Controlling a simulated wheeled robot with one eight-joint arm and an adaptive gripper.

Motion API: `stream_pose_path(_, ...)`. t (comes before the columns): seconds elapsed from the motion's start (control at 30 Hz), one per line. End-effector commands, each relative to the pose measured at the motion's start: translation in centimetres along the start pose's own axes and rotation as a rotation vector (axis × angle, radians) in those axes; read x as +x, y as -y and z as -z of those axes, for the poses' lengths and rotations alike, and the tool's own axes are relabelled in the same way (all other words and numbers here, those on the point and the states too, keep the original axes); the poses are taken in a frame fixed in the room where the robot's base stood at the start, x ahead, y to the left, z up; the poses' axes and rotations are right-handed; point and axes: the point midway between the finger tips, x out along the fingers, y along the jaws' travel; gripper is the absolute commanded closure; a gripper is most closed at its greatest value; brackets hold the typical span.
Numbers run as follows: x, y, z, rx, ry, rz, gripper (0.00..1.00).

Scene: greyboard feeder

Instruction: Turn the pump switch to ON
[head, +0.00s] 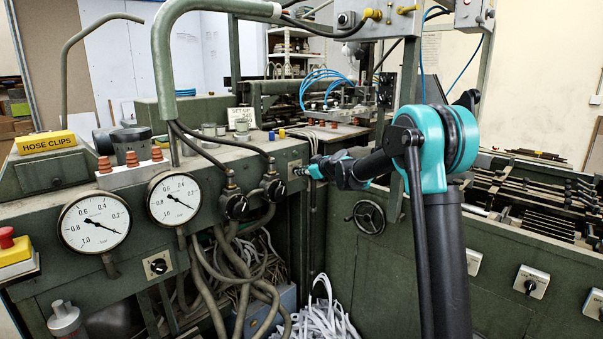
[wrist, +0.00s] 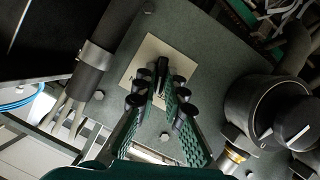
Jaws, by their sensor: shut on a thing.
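The switch that my gripper (wrist: 158,90) is at has a pale square plate (wrist: 149,54) and a narrow black knob (wrist: 162,66), seen in the wrist view. The fingertips are shut on this knob from both sides. In the head view my gripper (head: 304,171) reaches the same pale plate (head: 295,166) on the right end of the green panel. The fingers hide part of the plate and knob, and I cannot read any label or ON mark there.
Two black round valves (head: 236,206) with hoses stand left of the switch. Two pressure gauges (head: 94,222) and another rotary switch (head: 157,266) are further left. A black handwheel (head: 369,217) is to the right. Cables and white strips (head: 320,318) fill the gap below.

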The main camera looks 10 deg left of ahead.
Motion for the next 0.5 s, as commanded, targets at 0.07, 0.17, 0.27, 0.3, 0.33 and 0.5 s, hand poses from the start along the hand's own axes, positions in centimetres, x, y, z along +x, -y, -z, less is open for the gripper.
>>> stream_pose_path(0.07,0.00,-0.16,-0.05,0.067,0.001,0.028,1.00)
stream_pose_path(0.17,-0.02,-0.26,-0.08,0.155,0.001,0.064,1.00)
stream_pose_path(0.27,0.02,-0.29,-0.08,0.243,0.001,0.102,1.00)
stream_pose_path(0.3,0.03,-0.35,-0.10,0.278,0.001,0.115,1.00)
stream_pose_path(0.33,0.03,-0.37,-0.10,0.305,0.001,0.127,1.00)
stream_pose_path(0.5,0.05,-0.50,-0.17,0.454,0.001,0.188,1.00)
